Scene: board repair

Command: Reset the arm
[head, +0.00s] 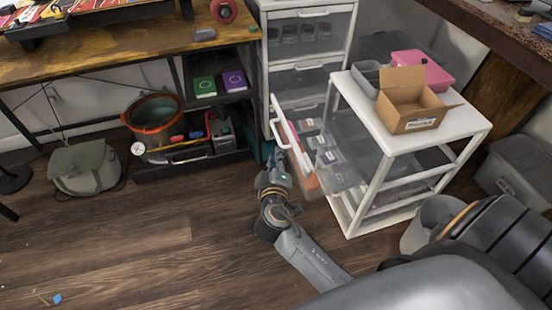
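My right arm comes in from the lower right, and its gripper (277,160) is at the front of a pulled-out clear drawer (312,152). The gripper is close to the lower end of the drawer's white front frame (283,120). I cannot tell whether it touches the frame, and its fingers are too small and dark to show if they are open or shut. My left gripper is not in view.
The drawer juts from a white drawer tower (306,52) and holds several small boxes. A white cart (412,127) with an open cardboard box (410,105) stands close on the right. A wooden workbench (110,48) is at back left. The floor (130,235) at left is mostly clear.

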